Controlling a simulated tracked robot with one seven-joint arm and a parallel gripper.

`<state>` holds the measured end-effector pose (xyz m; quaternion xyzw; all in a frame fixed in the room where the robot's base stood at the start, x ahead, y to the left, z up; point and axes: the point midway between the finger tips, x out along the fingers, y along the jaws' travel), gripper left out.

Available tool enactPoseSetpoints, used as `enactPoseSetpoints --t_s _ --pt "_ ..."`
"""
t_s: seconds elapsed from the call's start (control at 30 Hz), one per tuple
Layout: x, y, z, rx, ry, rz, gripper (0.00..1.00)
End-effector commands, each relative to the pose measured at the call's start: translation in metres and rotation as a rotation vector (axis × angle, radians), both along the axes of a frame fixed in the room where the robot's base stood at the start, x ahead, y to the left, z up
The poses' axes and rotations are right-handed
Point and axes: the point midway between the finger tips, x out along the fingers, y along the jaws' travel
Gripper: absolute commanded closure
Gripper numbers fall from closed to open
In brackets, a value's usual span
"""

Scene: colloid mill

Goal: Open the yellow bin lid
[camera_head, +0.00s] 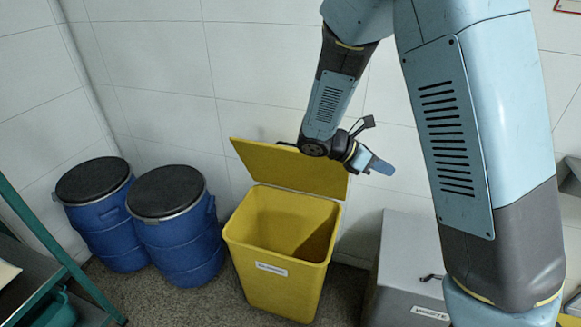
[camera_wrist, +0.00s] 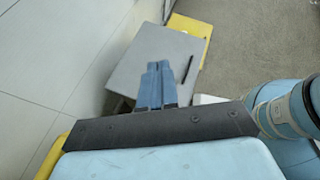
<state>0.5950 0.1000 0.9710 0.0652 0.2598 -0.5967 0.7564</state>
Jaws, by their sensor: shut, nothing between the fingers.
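The yellow bin (camera_head: 283,245) stands on the floor against the tiled wall, its mouth open and its inside visible. Its yellow lid (camera_head: 285,166) is raised and tilted back behind the mouth. My gripper (camera_head: 384,168) is at the lid's right edge, with its fingers pointing right, past the lid. In the wrist view the blue fingers (camera_wrist: 157,84) are together with nothing between them. A yellow strip (camera_wrist: 52,160) at the lower left of that view may be the lid. My wrist hides part of the lid's upper right; I cannot tell whether it touches.
Blue drums with black lids (camera_head: 178,228) (camera_head: 99,215) stand left of the bin. A grey box (camera_head: 405,265) stands right of it and shows below my fingers in the wrist view (camera_wrist: 140,65). A green-framed rack (camera_head: 60,245) is at the far left.

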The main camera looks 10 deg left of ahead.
Motion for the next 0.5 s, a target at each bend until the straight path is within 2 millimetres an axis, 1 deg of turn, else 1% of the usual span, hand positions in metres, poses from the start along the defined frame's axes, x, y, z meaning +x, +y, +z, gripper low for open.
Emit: enactPoseSetpoints --t_s 0.03,0.3,0.5 --pt "0.004 0.01 -0.009 -0.055 0.032 0.052 1.0" --pt "0.025 0.058 -0.043 -0.345 0.176 0.308 1.0" --pt "0.034 0.1 -0.069 -0.58 0.267 0.485 1.0"
